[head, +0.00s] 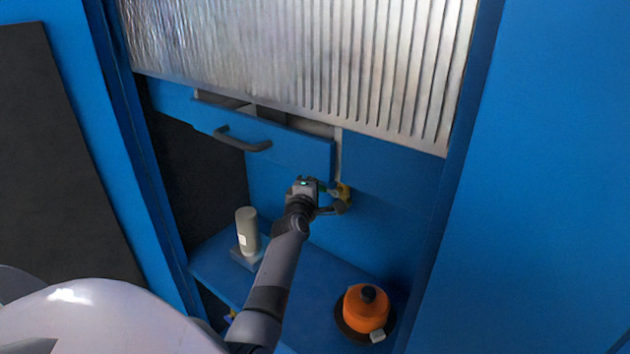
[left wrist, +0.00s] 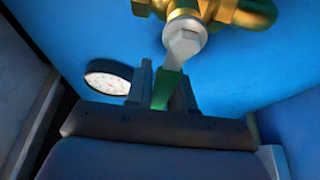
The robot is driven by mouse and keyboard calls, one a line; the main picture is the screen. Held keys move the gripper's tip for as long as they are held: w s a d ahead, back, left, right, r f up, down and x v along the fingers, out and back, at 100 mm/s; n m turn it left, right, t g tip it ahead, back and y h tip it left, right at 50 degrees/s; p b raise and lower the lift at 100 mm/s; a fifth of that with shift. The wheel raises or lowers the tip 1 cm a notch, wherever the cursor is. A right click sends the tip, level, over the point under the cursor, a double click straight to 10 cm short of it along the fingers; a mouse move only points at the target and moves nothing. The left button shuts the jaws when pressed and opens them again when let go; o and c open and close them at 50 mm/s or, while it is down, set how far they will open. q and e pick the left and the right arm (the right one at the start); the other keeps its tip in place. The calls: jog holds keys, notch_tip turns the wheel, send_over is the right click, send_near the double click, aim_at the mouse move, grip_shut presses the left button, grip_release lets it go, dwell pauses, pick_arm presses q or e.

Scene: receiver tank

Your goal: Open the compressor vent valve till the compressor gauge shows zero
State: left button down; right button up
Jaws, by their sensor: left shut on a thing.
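The brass valve (head: 343,196) is on the blue back wall in the head view, and its body shows at the top of the left wrist view (left wrist: 225,10). A green lever (left wrist: 164,90) runs down from the pale hex nut on the valve. My left gripper (head: 314,187) is beside the valve, with its fingers around the lever, shut on it; the fingers also show in the left wrist view (left wrist: 166,80). A round gauge (left wrist: 107,82) with a white dial and black rim is left of the lever; its needle is too blurred to read. My right gripper is not in view.
A blue drawer (head: 290,144) with a dark handle stands partly out above the valve. On the blue shelf (head: 300,300) below are a grey cylinder (head: 247,230) on a block and an orange dome-shaped thing (head: 366,308) on a dark base. Blue side walls flank the recess.

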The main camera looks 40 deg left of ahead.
pick_arm(q)
jog(key=c, duration=1.1)
grip_release()
jog(key=shift+d+f, duration=0.1)
jog(key=shift+o, duration=0.2)
jog(key=v, duration=0.7)
